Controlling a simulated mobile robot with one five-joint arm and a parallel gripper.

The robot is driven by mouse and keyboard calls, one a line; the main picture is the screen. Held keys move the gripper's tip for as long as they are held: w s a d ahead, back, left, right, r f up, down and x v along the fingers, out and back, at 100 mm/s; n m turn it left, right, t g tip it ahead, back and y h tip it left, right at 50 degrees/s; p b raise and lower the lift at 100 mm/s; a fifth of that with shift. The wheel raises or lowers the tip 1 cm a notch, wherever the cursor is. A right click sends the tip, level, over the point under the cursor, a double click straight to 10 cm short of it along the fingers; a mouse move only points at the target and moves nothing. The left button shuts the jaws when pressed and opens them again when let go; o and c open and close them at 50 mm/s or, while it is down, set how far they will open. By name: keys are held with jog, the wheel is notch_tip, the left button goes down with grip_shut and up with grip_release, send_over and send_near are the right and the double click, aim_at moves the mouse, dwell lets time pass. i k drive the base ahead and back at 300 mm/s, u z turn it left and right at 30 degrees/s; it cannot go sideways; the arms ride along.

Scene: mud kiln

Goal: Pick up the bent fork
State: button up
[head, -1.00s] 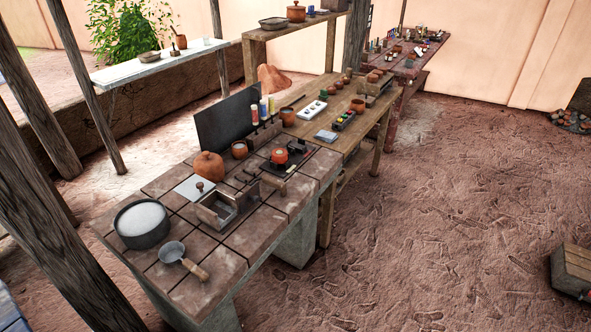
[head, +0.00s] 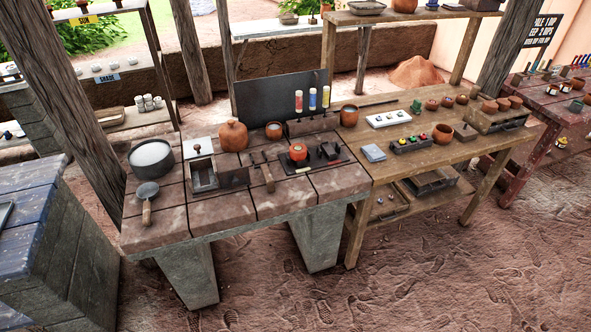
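I cannot make out a bent fork for certain in the head view. Small dark items lie on the tile-topped bench (head: 230,208), too small to tell apart. Among them is a thin tool with a wooden handle (head: 268,178) near the middle of that bench. A ladle with a wooden handle (head: 146,197) lies at the bench's left end. My gripper is not in view.
A pot of white material (head: 152,157), a round clay jar (head: 233,136) and an open metal box (head: 205,176) stand on the bench. A wooden table (head: 440,155) adjoins it on the right. A blue-topped bench (head: 40,225) is at left. The front floor (head: 400,275) is clear.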

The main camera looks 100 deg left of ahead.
aim_at(268, 176)
jog(key=u, duration=0.35)
jog(key=i, duration=0.2)
jog(key=u, duration=4.1)
jog(key=i, duration=2)
jog(key=z, duration=0.05)
